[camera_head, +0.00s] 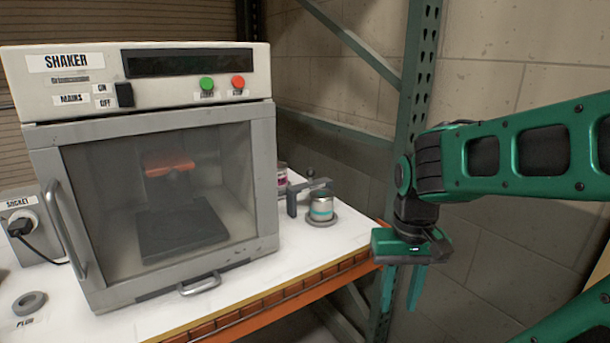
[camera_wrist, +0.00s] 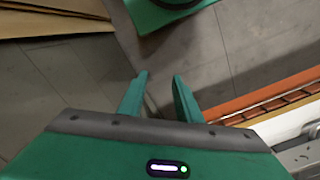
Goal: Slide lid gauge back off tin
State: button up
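A small tin (camera_head: 321,207) with a teal band stands upright on a round grey base on the white bench, right of the shaker. The lid gauge (camera_head: 300,194), a dark grey bracket with a knob on top, stands beside it. Its arm reaches over the tin's top; I cannot tell whether it touches the lid. My gripper (camera_head: 402,290) hangs to the right of the tin, past the bench's edge, with its fingers pointing down. In the wrist view the two fingers (camera_wrist: 160,80) are apart with nothing between them. The tin and gauge are not seen there.
The shaker (camera_head: 150,170) fills the bench's left, its door shut. Another tin (camera_head: 282,180) stands behind the gauge. A green rack post (camera_head: 412,100) rises behind my gripper. The orange bench edge (camera_head: 300,290) also shows in the wrist view (camera_wrist: 270,95).

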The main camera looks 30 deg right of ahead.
jog(key=shift+o, duration=1.2)
jog(key=shift+s+r, duration=0.25)
notch_tip(320, 180, up, 19)
jog(key=n, duration=0.9)
send_over(310, 173)
jog(key=w, duration=0.1)
jog(key=shift+d+f, duration=0.1)
jog(key=shift+d, duration=0.35)
jog(key=shift+w, duration=0.2)
jog(key=shift+w+f, duration=0.1)
jog(key=shift+f, duration=0.15)
notch_tip(310, 173, down, 10)
jog(key=shift+f, duration=0.1)
jog(key=shift+c, duration=0.4)
